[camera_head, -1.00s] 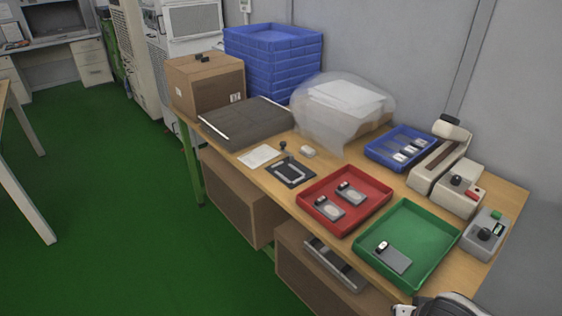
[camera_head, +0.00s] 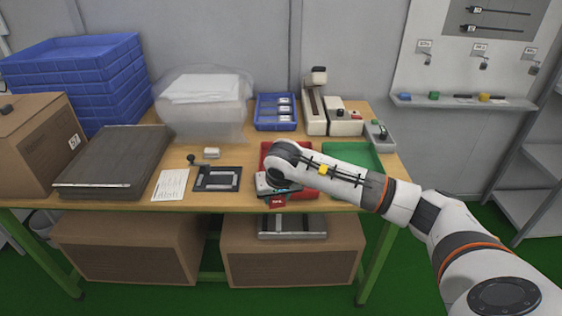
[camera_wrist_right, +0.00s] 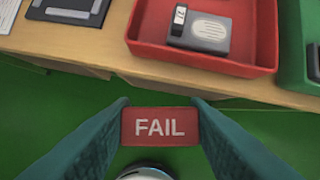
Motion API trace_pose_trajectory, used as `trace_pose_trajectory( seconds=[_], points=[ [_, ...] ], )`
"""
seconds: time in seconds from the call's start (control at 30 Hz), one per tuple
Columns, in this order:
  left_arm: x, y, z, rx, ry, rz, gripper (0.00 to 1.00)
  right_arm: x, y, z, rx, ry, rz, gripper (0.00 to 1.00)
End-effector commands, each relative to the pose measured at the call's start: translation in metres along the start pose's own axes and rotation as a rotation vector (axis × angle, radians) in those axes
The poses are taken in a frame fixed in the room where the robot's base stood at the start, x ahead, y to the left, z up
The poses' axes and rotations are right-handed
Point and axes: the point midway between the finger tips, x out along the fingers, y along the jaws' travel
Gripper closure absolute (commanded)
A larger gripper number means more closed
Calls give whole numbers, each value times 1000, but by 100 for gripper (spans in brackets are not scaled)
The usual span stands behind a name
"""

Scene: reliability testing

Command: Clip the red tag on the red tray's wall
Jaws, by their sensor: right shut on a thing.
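The red tag (camera_wrist_right: 160,127), marked FAIL, is between the fingers of my right gripper (camera_wrist_right: 160,112), which is shut on it. In the head view the tag (camera_head: 277,202) hangs below the gripper by the table's front edge. The red tray (camera_wrist_right: 197,56) is on the table, beyond the tag in the wrist view. A green gap and the table edge show between the tag and the tray's near wall, so the tag is apart from it. In the head view my arm hides most of the tray (camera_head: 267,150). My left gripper is not in view.
A green tray (camera_head: 358,154) stands just right of the red tray. A grey device (camera_wrist_right: 208,30) lies inside the red tray. A black frame (camera_head: 204,183) and a paper sheet (camera_head: 170,184) lie to the left. Cardboard boxes (camera_head: 290,262) stand under the table.

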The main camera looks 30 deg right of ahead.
Motion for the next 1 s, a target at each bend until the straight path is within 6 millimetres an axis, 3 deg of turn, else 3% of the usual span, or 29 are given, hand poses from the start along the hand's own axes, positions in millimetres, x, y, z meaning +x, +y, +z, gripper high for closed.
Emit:
trace_pose_trajectory(
  seconds=[0.03,0.1,0.3,0.57,1.0],
  points=[
    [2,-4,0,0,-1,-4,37,-5,-10,24,47,-6,-16,81],
    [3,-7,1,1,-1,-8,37,-11,-22,47,97,-3,-37,81],
    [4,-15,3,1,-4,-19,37,-25,-44,84,177,0,-73,81],
    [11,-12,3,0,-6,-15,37,-19,-46,85,186,1,-78,81],
    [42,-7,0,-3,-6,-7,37,19,-46,68,186,1,-77,81]
  ],
)
